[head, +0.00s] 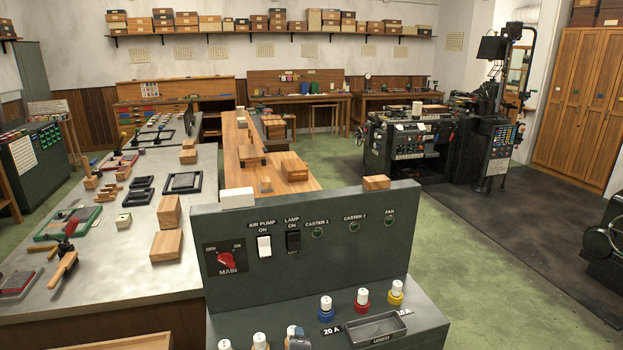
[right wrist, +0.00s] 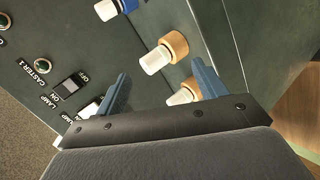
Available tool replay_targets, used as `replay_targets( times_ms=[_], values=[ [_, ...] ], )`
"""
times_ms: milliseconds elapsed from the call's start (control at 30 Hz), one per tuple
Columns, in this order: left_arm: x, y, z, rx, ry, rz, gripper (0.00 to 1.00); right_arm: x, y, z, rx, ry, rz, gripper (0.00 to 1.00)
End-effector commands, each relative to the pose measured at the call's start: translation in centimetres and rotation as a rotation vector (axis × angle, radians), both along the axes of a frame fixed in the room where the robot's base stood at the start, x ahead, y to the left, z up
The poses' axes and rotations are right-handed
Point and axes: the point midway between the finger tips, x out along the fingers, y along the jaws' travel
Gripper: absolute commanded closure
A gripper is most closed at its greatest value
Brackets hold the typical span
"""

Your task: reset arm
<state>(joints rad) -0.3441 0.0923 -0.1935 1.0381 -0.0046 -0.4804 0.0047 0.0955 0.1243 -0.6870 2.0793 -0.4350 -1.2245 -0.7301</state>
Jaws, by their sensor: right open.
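My right gripper (right wrist: 161,68) is open in the right wrist view, with its two blue-grey fingers apart and nothing held between them. It is above the dark green control panel (right wrist: 225,25). A tan-collared plug with a white cap (right wrist: 165,52) shows beyond the fingertips. A second tan-collared plug (right wrist: 182,97) shows between the fingers, close to the right one and partly hidden by the gripper body. In the head view, the panel (head: 335,215) stands at the front centre. My left gripper is in neither view.
The panel carries a red main knob (head: 226,261), a white air pump switch (head: 264,246) and a dark lamp switch (head: 293,242). White-capped plugs with blue (head: 326,309), red (head: 362,302) and yellow (head: 396,293) collars stand beside a grey tray (head: 376,330). A workbench (head: 120,265) is at left.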

Motion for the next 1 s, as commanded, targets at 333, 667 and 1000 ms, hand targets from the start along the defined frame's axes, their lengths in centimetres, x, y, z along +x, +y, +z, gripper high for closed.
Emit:
replay_targets(
  times_ms=[333, 667, 1000],
  values=[
    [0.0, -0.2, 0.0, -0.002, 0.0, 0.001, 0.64, -8.7, -9.5, -5.9, 0.33, 0.288, -0.317, 0.29],
    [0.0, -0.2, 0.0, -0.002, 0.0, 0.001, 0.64, -18.8, -17.9, -9.5, 0.571, 0.509, -0.652, 0.29],
    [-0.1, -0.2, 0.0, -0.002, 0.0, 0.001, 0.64, -25.7, -22.7, -10.4, 0.688, 0.621, -0.876, 0.29]
  ],
)
